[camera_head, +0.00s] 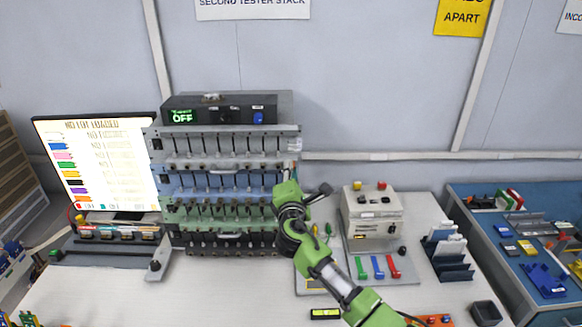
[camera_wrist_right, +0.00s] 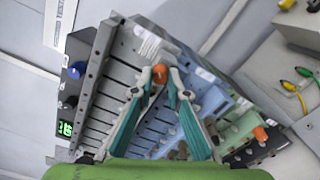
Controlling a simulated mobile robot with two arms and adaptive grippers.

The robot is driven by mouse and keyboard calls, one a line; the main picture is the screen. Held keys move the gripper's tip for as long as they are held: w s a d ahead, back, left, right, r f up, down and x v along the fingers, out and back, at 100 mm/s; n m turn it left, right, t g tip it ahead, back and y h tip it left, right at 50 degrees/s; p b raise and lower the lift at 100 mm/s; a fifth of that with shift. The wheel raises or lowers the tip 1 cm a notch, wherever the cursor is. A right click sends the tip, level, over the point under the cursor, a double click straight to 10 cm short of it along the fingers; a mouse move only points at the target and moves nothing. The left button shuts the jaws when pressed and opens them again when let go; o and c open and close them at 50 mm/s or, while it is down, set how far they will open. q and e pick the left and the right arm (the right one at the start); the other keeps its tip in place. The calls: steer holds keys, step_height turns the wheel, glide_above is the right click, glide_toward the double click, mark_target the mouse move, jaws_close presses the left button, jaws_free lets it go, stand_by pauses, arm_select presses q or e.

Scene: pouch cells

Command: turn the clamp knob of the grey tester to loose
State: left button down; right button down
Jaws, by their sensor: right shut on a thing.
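The grey tester (camera_head: 220,143) is a light grey drawer-like unit in the stack, below the black unit whose green display reads OFF. In the right wrist view, my right gripper (camera_wrist_right: 160,76) is shut on an orange-red clamp knob (camera_wrist_right: 160,73) at the end of the grey tester, one fingertip on each side of it. In the head view, my right gripper (camera_head: 290,178) reaches the stack's right end, and its body hides part of that end. The knob's turn position cannot be read. My left gripper does not show.
A blue tester (camera_head: 222,182) and a green tester (camera_head: 215,212) sit below the grey one. Another orange knob (camera_wrist_right: 260,133) shows lower on the stack. A beige box (camera_head: 372,212) stands right of my arm. A lit screen (camera_head: 97,165) stands at left.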

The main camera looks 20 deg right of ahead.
steer(key=shift+n+p, duration=0.8)
steer(key=shift+n, duration=3.1)
steer(key=c, duration=2)
jaws_free()
steer(key=shift+o, duration=0.2)
steer(key=v, duration=1.2)
